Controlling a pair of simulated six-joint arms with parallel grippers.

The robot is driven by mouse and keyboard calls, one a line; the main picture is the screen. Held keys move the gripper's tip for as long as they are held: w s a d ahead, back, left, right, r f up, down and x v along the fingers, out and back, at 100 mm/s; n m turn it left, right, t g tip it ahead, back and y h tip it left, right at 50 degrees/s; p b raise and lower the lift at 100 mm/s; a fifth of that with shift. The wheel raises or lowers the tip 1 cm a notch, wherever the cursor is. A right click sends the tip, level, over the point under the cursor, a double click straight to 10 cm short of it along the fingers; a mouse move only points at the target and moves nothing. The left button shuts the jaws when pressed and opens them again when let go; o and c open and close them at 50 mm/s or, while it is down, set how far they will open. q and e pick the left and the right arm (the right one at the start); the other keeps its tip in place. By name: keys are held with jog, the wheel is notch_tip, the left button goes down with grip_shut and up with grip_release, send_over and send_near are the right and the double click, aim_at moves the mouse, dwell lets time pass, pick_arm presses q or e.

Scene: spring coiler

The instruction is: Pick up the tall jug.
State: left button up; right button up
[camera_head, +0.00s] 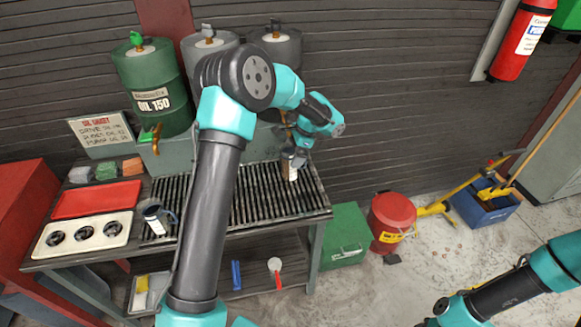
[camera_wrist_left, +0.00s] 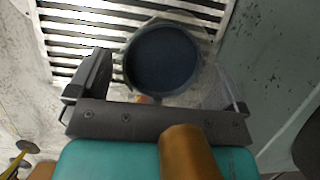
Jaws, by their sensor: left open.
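The tall jug (camera_head: 289,164) stands upright on the slatted rack at the right part of the bench, dark with a pale label. My left gripper (camera_head: 300,143) is above it and partly covers its top. In the left wrist view the jug (camera_wrist_left: 163,58) shows from above as a round, dark opening. The left gripper (camera_wrist_left: 160,88) is open, with one finger on each side of the jug's near edge. I cannot tell whether either finger touches it. My right gripper is outside both views; only part of the right arm shows at the lower right.
A smaller jug with a handle (camera_head: 153,214) stands at the rack's left end. A red tray (camera_head: 97,199) and a white tray with three cups (camera_head: 84,235) lie left. A green oil drum (camera_head: 155,85) stands behind. The rack's middle (camera_head: 250,195) is clear.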

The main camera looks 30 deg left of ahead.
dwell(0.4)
pick_arm(q)
jog(key=c, duration=1.4)
jog(key=w+d, duration=0.7)
jog(key=d, duration=0.2)
jog(key=w+d, duration=0.4)
jog(key=shift+w+d+r, duration=0.3)
jog(key=shift+w+r, duration=0.05)
